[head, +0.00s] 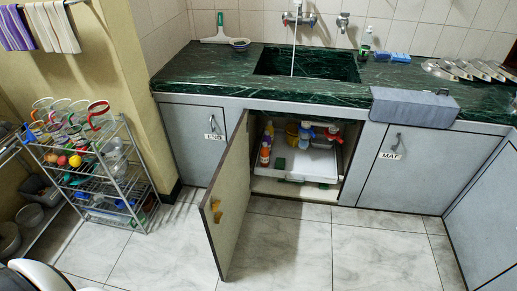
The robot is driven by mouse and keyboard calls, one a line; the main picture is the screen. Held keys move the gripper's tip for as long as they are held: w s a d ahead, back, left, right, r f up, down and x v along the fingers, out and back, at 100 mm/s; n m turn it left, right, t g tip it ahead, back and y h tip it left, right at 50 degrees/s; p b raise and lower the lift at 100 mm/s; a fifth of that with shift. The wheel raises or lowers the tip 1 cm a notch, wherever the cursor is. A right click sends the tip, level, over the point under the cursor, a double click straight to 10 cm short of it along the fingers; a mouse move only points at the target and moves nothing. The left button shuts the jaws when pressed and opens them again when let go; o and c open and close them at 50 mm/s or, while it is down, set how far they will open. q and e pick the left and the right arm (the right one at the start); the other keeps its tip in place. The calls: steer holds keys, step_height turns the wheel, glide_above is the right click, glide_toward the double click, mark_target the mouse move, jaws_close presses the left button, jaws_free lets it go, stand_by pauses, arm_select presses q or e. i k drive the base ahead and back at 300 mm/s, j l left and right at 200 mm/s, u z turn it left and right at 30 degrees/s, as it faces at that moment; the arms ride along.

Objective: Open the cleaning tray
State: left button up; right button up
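A white tray (315,167) sits low inside the open cabinet under the sink, behind the cabinet's front opening. Bottles and cleaning items stand in or around it: a yellow-orange bottle (266,147), a yellow container (292,131), and spray bottles with blue (306,134) and red (333,134) tops. I cannot tell which of them rest in the tray. The cabinet door (232,203) is swung outward on the left and partly covers the cabinet's left side. Neither of my grippers is in view.
A wire rack (100,180) with jars, fruit and dishes stands at the left. The green counter (210,70) with a sink (305,64) runs above. Closed cabinet doors flank the opening, left (196,135) and right (400,170). The tiled floor (350,250) in front is clear.

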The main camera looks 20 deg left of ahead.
mark_target(312, 164)
steer(key=k+j, duration=0.1)
steer(key=j, duration=0.3)
steer(key=k+j, duration=0.15)
steer(key=j, duration=0.25)
steer(key=k+j, duration=0.1)
steer(key=j, duration=0.3)
steer(key=k+j, duration=0.15)
steer(key=j, duration=0.25)
steer(key=k+j, duration=0.1)
steer(key=j, duration=0.3)
steer(key=k+j, duration=0.15)
steer(key=j, duration=0.25)
steer(key=i+l+u, duration=0.1)
steer(key=u, duration=0.75)
steer(key=i+l+u, duration=0.2)
steer(key=l+u, duration=0.2)
steer(key=l, duration=0.3)
steer(key=i+l+u, duration=0.1)
steer(key=l+u, duration=0.25)
steer(key=l, duration=0.35)
steer(key=l+u, duration=0.4)
steer(key=l, duration=0.35)
